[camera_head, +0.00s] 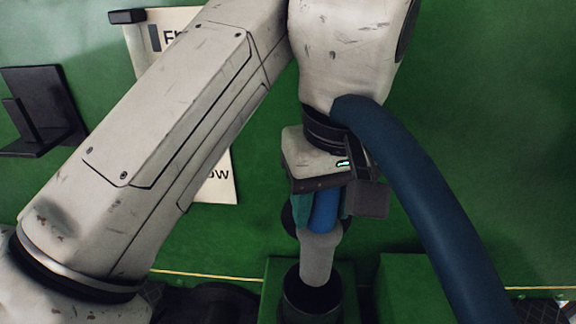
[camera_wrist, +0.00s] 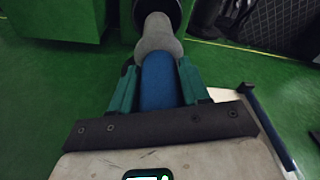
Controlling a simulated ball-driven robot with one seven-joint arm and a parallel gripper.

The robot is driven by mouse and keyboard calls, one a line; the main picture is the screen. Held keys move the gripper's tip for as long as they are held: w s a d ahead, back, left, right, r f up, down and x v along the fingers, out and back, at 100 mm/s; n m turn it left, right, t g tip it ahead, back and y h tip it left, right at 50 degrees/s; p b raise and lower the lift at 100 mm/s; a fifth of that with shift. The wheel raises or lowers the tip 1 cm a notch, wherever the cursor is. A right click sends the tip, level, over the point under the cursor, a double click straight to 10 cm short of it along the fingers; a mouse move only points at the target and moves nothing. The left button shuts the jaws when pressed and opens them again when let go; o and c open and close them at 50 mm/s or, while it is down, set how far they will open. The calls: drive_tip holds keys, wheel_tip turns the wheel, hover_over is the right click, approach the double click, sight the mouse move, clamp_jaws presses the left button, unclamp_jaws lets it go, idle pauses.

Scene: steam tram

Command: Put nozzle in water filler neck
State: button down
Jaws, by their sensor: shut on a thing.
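My gripper (camera_head: 322,215) points down, with its green fingers shut on the blue grip of the nozzle. The nozzle's grey part (camera_head: 318,255) extends below the fingers, roughly upright. Its lower end overlaps the dark mouth of the black, round water filler neck (camera_head: 312,300). In the wrist view, the blue grip (camera_wrist: 159,80) lies between the fingers (camera_wrist: 158,85), and the grey part (camera_wrist: 157,38) meets the dark neck (camera_wrist: 160,10). The tip is hidden against the dark opening, so I cannot tell how deep it sits.
A thick dark blue hose (camera_head: 430,190) arcs down at the right. Green boxes stand beside the neck, one at its right (camera_head: 405,280). A black bracket (camera_head: 40,110) and a partly hidden paper sign (camera_head: 222,180) are on the green wall.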

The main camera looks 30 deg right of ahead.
drive_tip(key=shift+w+d, duration=0.1)
drive_tip(key=shift+w, duration=0.05)
drive_tip(key=shift+f+b, duration=1.1)
drive_tip(key=shift+b, duration=0.15)
drive_tip(key=shift+p, duration=0.3)
drive_tip(key=shift+f, duration=0.25)
idle(0.6)
drive_tip(key=shift+f+b, duration=2.25)
drive_tip(key=shift+f, duration=2.15)
drive_tip(key=shift+c, duration=2.4)
unclamp_jaws()
drive_tip(key=shift+r, duration=0.1)
